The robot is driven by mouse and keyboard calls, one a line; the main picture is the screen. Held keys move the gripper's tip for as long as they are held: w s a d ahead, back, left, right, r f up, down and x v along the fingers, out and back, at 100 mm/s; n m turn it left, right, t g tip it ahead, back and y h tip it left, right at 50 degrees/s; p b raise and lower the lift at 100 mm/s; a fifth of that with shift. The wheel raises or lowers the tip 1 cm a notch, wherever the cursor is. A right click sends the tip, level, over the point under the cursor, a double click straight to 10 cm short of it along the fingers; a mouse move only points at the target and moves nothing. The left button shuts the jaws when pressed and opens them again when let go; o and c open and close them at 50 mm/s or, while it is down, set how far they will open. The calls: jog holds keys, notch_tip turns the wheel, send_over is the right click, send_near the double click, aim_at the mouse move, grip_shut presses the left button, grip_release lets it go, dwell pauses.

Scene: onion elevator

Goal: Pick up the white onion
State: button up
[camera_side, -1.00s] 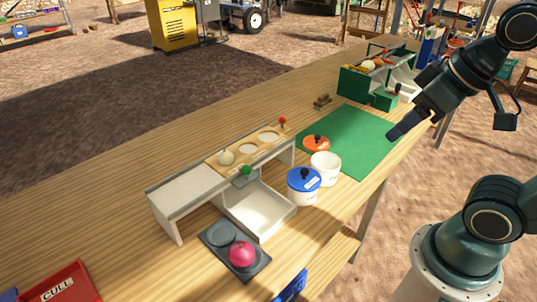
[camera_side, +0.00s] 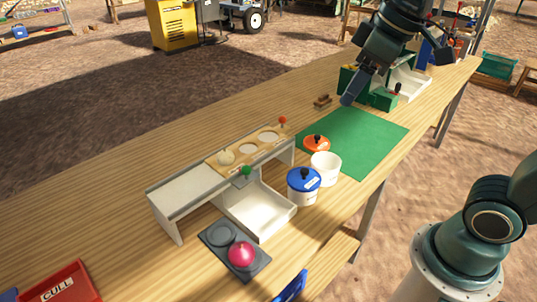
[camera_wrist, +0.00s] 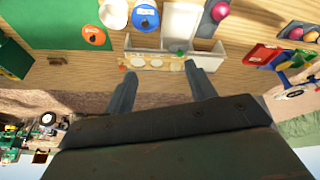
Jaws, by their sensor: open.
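The white onion (camera_side: 226,157) sits in the leftmost opening of the wooden strip on top of the white stand (camera_side: 185,190), in the side view. The strip's other two openings look empty. A green knob (camera_side: 247,170) stands just in front of the onion. My gripper (camera_side: 348,99) is in the air over the far part of the bench, well right of and beyond the onion. In the wrist view my gripper (camera_wrist: 161,74) is open, with nothing between its fingers. The strip shows beyond the fingertips there, but the onion is too small to make out surely.
A pink onion (camera_side: 241,255) rests on a dark two-disc plate. A blue-lidded pot (camera_side: 304,186), a white cup (camera_side: 325,167) and an orange lid (camera_side: 316,143) stand right of the stand, by a green mat (camera_side: 365,140). A red CULL tray (camera_side: 65,283) is front left.

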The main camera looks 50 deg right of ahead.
jog(key=w+a+n+g, duration=0.1)
jog(key=w+a+n, duration=0.15)
jog(key=w, duration=0.55)
jog(key=n+g, duration=0.3)
jog(key=n, duration=0.5)
send_over(225, 150)
jog(key=d, duration=0.2)
notch_tip(225, 150, down, 11)
jog(key=shift+s+a+r+m+y, duration=0.15)
jog(key=shift+s+a+m+y, duration=0.1)
jog(key=shift+s+y, duration=0.05)
jog(key=shift+w+a+f, duration=0.1)
jog(key=shift+a+f, duration=0.05)
jog(key=shift+f, duration=1.3)
jog(key=shift+a+f, duration=0.15)
jog(key=shift+f, duration=1.25)
jog(key=shift+w+a+f, duration=0.1)
jog(key=shift+a+f, duration=0.05)
jog(key=shift+f, duration=1.3)
jog(key=shift+w+a+f, duration=0.1)
jog(key=shift+a+f, duration=0.05)
jog(key=shift+f, duration=1.15)
jog(key=shift+a+f, duration=0.1)
jog(key=shift+f, duration=1.15)
